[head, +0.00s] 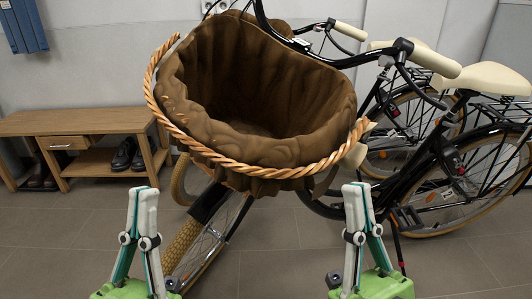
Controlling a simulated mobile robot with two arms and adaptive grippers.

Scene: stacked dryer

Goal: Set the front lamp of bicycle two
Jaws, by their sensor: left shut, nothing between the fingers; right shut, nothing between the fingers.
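A black bicycle (431,165) with cream grips and saddle stands in front of me, its front end towards me and tilted in view. A large brown lined basket (262,90) with a woven orange rim covers its front. A second bicycle (395,112) stands partly hidden behind it. I cannot tell which one is bicycle two. No front lamp can be made out clearly; the basket hides much of the front. My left gripper (143,190) is shut and empty, low and left of the front wheel (212,238). My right gripper (355,186) is shut and empty, just below the basket's right side.
A wooden bench (82,122) with a drawer stands at the left wall, with black shoes (124,155) on its shelf and brown boots (38,175) beside. A blue box (22,26) hangs above. The tiled floor between my grippers and the bench is clear.

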